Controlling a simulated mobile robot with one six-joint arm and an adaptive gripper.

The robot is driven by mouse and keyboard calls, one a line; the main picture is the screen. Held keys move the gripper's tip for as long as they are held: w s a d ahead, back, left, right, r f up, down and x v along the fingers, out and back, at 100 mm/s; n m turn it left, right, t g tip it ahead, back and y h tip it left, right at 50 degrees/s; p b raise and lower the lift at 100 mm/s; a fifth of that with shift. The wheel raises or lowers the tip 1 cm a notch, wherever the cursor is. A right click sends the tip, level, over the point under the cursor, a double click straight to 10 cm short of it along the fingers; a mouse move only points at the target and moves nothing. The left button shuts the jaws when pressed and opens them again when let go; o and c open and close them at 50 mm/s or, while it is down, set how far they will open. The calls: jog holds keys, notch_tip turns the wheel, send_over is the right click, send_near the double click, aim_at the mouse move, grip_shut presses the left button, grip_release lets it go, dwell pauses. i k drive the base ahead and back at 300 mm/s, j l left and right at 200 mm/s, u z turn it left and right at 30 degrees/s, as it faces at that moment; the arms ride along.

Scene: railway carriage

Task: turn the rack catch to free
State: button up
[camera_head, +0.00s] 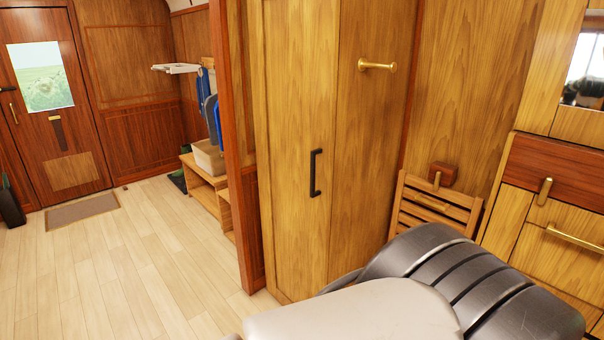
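A slatted wooden rack (408,208) stands folded up against the wood panel at the centre right. Above its top edge is a small dark red wooden block (450,173). A small brass catch (437,181) sits on the block's front, pointing roughly up and down. Its lower end seems to reach the rack's top rail; I cannot tell if they touch. My own arm, pale and dark grey, fills the lower right and hides the rack's lower part. My gripper is not in view.
A tall wooden cupboard with a black handle (315,173) and a brass peg (377,65) stands left of the rack. Right of it, a cabinet has another brass catch (543,191) and a brass bar handle (574,237). The plank floor (130,265) at left is clear.

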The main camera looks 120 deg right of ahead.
aim_at(437, 181)
jog(key=z, duration=2.8)
jog(key=l+z, duration=0.1)
jog(key=z, duration=0.4)
jog(key=i+z, duration=0.1)
jog(key=z, duration=0.8)
jog(key=i+z, duration=0.1)
jog(key=z, duration=0.35)
jog(key=i+z, duration=0.3)
jog(key=i, duration=0.15)
jog(key=i+l+z, duration=0.1)
jog(key=i+z, duration=0.35)
jog(key=i, duration=0.15)
